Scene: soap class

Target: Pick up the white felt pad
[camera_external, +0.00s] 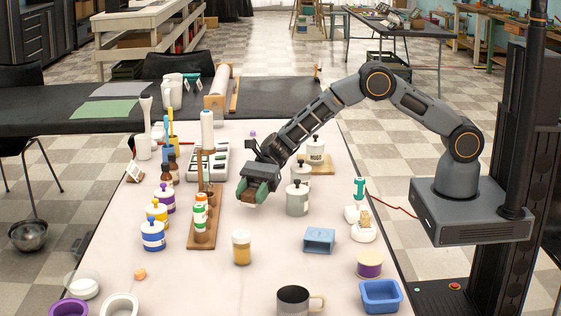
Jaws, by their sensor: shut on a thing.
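My gripper (257,192) hangs over the middle of the white table, left of the grey-white lidded jars. Its dark green jaws are closed. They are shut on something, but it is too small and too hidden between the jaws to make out. I cannot clearly pick out the white felt pad anywhere in the external view.
A wooden rack of small bottles (202,238) stands just left of my gripper, and a lidded jar (297,200) close to its right. An amber jar (241,247), a blue-grey box (319,240) and a mug (292,301) stand nearer the front. Bare tabletop lies below the gripper.

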